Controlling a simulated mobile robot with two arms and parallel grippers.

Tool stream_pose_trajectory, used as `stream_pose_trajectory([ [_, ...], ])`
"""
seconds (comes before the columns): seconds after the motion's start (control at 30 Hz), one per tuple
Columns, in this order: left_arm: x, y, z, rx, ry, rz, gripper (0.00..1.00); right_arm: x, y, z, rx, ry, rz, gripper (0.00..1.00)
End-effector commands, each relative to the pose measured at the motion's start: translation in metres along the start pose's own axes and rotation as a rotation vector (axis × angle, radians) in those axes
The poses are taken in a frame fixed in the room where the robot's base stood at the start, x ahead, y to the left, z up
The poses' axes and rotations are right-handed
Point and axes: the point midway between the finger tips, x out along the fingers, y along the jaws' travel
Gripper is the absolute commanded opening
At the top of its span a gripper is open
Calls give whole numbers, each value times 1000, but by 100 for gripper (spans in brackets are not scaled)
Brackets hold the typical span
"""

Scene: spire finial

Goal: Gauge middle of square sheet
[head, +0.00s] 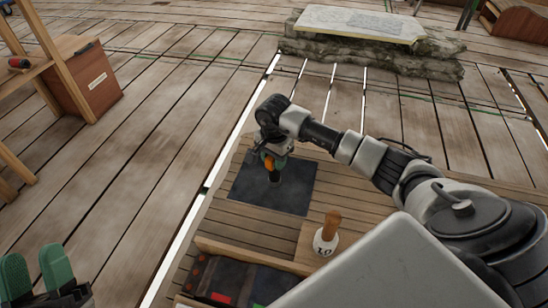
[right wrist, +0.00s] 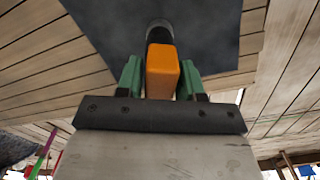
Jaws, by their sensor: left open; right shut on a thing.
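The dark square sheet (head: 300,190) lies flat on a wooden plank surface (head: 240,220), and it also shows in the right wrist view (right wrist: 215,35). My right gripper (head: 270,158) is above the sheet, shut on an orange-handled tool (head: 268,163). In the right wrist view the orange handle (right wrist: 162,72) sits between the green fingers, with a dark round end beyond it over the sheet. I cannot tell whether that end touches the sheet. My left gripper (head: 33,260) is open and empty at the lower left, well away from the sheet.
A wooden-handled, white-based weight marked 10 (head: 325,242) stands on a wooden block near the sheet. An open wooden tray (head: 220,249) with dark, red and green contents lies in front. A stone bench (head: 370,55) is at the back. Shelving stands at left.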

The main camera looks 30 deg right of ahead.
Motion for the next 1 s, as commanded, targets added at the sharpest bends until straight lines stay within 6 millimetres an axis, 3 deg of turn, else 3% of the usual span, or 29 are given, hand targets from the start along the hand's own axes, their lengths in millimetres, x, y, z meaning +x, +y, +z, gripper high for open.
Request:
stream_pose_trajectory([
  [0.47, -4, -7, 36, 15, -318, -13, 43, -23, -1, -1, 1, 1, -5, 9],
  [1.0, -28, -14, 70, 25, -665, -33, 43, -43, -1, -1, 0, 1, -4, 9],
])
